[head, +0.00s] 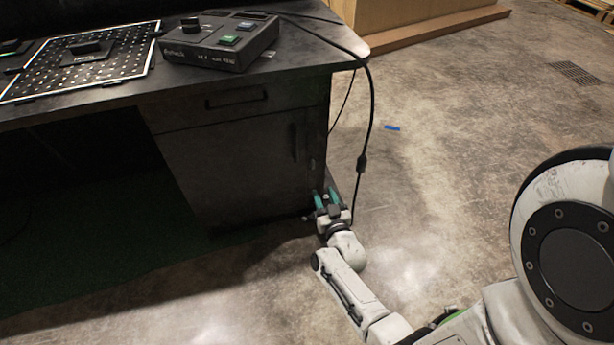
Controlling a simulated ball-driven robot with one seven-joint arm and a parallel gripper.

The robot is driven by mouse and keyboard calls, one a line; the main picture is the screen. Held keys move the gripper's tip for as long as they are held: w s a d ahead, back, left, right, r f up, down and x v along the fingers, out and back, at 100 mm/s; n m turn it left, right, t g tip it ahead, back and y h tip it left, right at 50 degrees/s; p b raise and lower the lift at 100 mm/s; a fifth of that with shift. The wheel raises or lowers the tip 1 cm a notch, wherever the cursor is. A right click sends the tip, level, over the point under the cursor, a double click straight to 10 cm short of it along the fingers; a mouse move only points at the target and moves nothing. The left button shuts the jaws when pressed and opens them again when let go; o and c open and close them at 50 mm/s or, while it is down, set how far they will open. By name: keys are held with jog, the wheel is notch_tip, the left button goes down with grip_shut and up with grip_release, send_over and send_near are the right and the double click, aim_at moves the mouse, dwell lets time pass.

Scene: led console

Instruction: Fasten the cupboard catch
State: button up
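The dark cupboard (235,175) is under the right end of the desk, below a drawer. Its door looks closed, flush with the front. A dark upright handle (294,143) shows near the door's right edge. A small pale mark shows to the right of the handle, but I cannot tell whether it is the catch. My gripper (323,190) is low at the cupboard's right front corner, below and right of the handle. Its two teal fingers are apart, with a gap between them. I see nothing held. I cannot tell whether the fingertips touch the cupboard.
A control box (220,40) with a knob and a green button stands on the desk (110,97), beside a perforated panel (85,60). A black cable (369,110) hangs off the desk's right end, close to my gripper. A blue strip (392,128) lies on otherwise open concrete floor.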

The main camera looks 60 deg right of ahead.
aim_at(312, 168)
jog(key=b+x, duration=0.2)
jog(key=x, duration=0.8)
jog(key=shift+w, duration=0.1)
grip_shut()
